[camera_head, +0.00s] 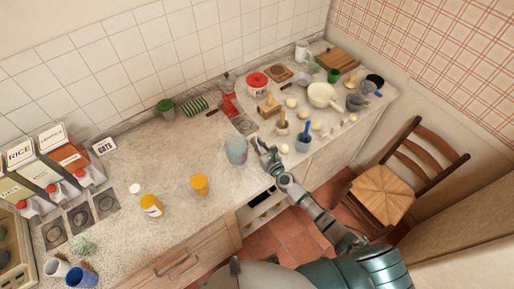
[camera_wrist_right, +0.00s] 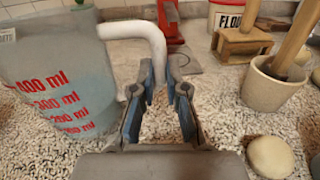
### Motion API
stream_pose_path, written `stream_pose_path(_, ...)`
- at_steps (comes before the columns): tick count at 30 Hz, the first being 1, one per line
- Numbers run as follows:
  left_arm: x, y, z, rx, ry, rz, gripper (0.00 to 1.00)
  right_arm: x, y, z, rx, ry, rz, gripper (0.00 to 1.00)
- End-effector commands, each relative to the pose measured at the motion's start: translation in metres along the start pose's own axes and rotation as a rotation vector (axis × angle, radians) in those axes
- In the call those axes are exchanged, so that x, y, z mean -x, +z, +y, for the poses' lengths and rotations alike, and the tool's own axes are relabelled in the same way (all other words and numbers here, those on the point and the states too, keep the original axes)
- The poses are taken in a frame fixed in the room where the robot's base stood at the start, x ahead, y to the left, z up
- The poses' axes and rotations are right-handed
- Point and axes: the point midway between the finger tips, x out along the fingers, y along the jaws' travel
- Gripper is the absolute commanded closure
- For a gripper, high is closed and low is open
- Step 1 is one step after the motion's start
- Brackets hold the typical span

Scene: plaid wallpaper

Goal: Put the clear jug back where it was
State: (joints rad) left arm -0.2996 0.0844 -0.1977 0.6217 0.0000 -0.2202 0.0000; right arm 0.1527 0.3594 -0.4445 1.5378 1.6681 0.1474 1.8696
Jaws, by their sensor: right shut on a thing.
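The clear jug (camera_head: 236,152), bluish and see-through, is upright at the front middle of the counter. In the wrist view the jug (camera_wrist_right: 60,75) fills the left side, with red millilitre marks and a pale curved handle (camera_wrist_right: 148,35). My right gripper (camera_head: 263,154) is just right of the jug. In the wrist view its fingers (camera_wrist_right: 162,90) are closed around the lower end of the handle, which they partly hide. I cannot tell whether the jug's base touches the counter. My left gripper is not in view.
Right of the gripper stand a beige mortar with a pestle (camera_wrist_right: 268,85) and a pale round item (camera_wrist_right: 270,157). A red scale (camera_head: 230,106) and flour tub (camera_head: 257,84) are behind.

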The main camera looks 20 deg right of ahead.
Motion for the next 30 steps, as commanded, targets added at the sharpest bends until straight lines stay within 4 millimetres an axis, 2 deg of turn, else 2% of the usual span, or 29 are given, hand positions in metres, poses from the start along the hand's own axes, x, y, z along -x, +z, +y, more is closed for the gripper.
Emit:
stream_pose_path(1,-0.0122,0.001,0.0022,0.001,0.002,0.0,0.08,-0.0005,-0.0127,0.0005,0.002,0.001,0.0,1.0)
stream_pose_path(3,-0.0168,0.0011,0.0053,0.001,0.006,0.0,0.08,-0.0007,-0.0181,0.0006,0.002,0.0,-0.001,1.0)
stream_pose_path(16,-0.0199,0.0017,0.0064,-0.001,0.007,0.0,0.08,-0.0003,-0.0216,0.0011,0.0,0.0,-0.002,1.0)
stream_pose_path(17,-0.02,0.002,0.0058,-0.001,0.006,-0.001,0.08,0.0,-0.0225,0.001,0.0,0.0,0.0,0.85)
stream_pose_path(18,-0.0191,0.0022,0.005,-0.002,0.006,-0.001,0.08,0.0,-0.0216,0.0009,0.001,0.0,0.0,0.75)
stream_pose_path(20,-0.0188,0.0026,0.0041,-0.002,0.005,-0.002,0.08,-0.0001,-0.0214,0.0008,0.001,0.0,0.0,0.62)
stream_pose_path(30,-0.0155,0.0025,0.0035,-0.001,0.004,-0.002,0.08,-0.0002,-0.0179,0.0005,0.002,0.0,0.0,0.62)
